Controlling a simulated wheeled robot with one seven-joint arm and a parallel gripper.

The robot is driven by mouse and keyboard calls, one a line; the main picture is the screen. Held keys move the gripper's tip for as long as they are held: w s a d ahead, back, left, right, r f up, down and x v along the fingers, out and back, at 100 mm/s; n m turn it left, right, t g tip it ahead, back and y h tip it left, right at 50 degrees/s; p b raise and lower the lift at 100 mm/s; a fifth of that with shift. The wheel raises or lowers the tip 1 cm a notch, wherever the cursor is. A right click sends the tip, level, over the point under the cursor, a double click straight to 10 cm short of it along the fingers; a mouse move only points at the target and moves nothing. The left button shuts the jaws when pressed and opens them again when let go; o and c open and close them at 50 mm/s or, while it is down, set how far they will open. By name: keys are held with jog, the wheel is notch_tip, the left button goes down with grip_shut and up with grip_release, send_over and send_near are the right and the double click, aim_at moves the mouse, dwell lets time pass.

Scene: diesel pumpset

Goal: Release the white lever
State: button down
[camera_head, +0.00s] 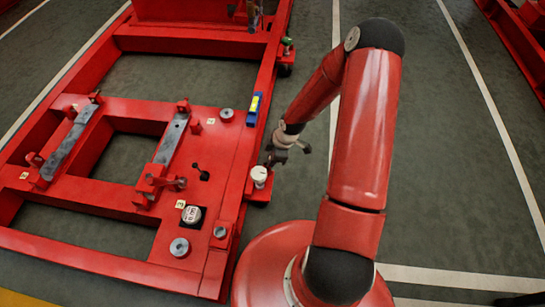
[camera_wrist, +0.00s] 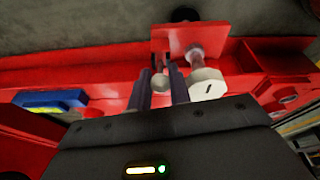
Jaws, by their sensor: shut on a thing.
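The white lever (camera_wrist: 160,83) shows its pale rounded end between the two dark fingers of my gripper (camera_wrist: 159,72) in the wrist view. My gripper is shut on this end; the fingers hide part of the lever. A white round cap with a dark slot (camera_wrist: 207,86) stands just right of the fingers, on a red bracket (camera_wrist: 215,38). In the head view the white cap (camera_head: 259,175) sits at the right edge of the red frame, and my gripper (camera_head: 271,156) is just above it in the picture. The lever is too small to make out there.
The red pumpset frame (camera_head: 232,160) fills the left side, with a black handle (camera_head: 202,173) and a white round gauge (camera_head: 191,215) on it. A blue and yellow block (camera_head: 254,108) is near its edge. Open grey floor (camera_head: 440,150) lies to the right.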

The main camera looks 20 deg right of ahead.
jog(key=c, duration=1.6)
grip_release()
jog(key=shift+o, duration=0.2)
jog(key=p+v, duration=0.1)
jog(key=v, duration=0.6)
jog(key=shift+d+r+p, duration=0.15)
jog(key=shift+r+p, duration=0.2)
jog(key=shift+r, duration=0.05)
jog(key=shift+r, duration=0.1)
jog(key=s+r+m+t+h+p, duration=0.15)
jog(key=s+r+m, duration=0.25)
jog(key=r, duration=0.8)
jog(key=s+r+m+h, duration=0.3)
jog(key=r, duration=0.9)
jog(key=s+a+r+m+t+y, duration=0.1)
jog(key=s+a+r+m, duration=0.1)
jog(key=s+r, duration=0.4)
jog(key=s+a+r+m+t+p, duration=0.1)
jog(key=s+a+r+m, duration=0.2)
jog(key=s+r+m, duration=0.2)
jog(key=s+r, duration=0.1)
jog(key=s, duration=0.2)
jog(key=shift+a+r+y, duration=0.2)
jog(key=shift+r+y, duration=0.15)
jog(key=shift+r, duration=0.05)
